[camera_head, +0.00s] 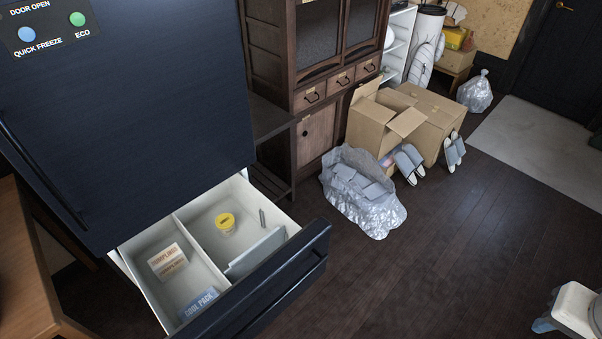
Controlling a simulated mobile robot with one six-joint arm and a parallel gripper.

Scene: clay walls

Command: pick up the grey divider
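A flat grey panel, which looks like the grey divider (256,253), is in the right compartment of the open freezer drawer (140,278). It lies close to the drawer's front, running slantwise along it, and appears tilted. Its lower edge is partly hard to make out behind the drawer front. A thin white wall separates the right compartment from the left one. My gripper is not in view. A white and blue piece at the lower right edge may be part of my arm, but no fingertips show.
A dumplings box (168,261) and a blue cool pack (199,303) are in the left compartment. A plastic bag (362,195) and cardboard boxes (385,122) stand beyond the drawer.

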